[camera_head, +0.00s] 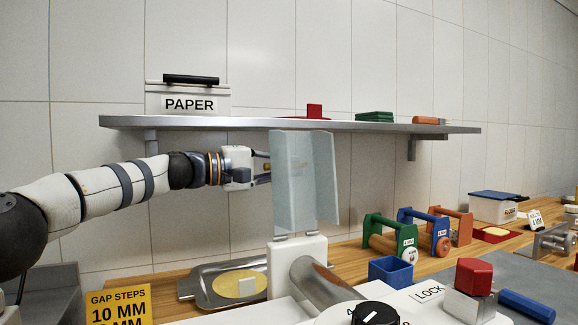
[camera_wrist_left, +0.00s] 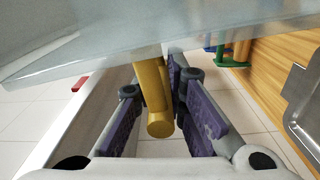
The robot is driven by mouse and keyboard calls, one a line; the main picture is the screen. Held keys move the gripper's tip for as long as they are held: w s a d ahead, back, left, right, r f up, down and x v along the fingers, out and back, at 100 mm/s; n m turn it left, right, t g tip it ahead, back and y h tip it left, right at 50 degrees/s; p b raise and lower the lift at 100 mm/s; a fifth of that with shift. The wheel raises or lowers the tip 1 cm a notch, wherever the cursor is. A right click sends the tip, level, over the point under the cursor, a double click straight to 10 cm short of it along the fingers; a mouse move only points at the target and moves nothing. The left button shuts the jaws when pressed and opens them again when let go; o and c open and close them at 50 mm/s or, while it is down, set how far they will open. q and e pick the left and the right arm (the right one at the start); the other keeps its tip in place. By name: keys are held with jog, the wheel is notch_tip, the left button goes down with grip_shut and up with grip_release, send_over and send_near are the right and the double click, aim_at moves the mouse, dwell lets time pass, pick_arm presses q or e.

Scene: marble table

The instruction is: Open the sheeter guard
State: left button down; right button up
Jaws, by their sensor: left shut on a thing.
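The sheeter guard (camera_head: 304,185) is a clear, bluish bent panel standing upright above the white sheeter housing (camera_head: 297,262). In the left wrist view the guard (camera_wrist_left: 120,45) spans the top of the picture. Its yellow handle (camera_wrist_left: 157,105) lies between the purple finger pads. My left gripper (camera_head: 264,170) reaches in from the left at the guard's upper left edge and is shut on the handle. The left gripper also shows in the left wrist view (camera_wrist_left: 160,88). The guard partly covers the fingertips in the head view. My right gripper is not in view.
A wall shelf (camera_head: 290,124) with a PAPER box (camera_head: 188,102) runs behind the guard. A metal tray (camera_head: 205,287) with dough lies below my left arm. A black knob (camera_head: 372,314), red button (camera_head: 474,276), blue bin (camera_head: 390,270) and coloured roller stands (camera_head: 391,236) are to the right.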

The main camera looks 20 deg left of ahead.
pick_arm(q)
jog(key=shift+f, duration=0.2)
jog(key=c, duration=1.6)
grip_release()
jog(key=shift+s+a+r, duration=0.1)
jog(key=shift+s+a, duration=0.05)
jog(key=shift+a, duration=0.05)
jog(key=v, duration=1.1)
jog(key=shift+s+a, duration=0.15)
jog(key=shift+s, duration=0.05)
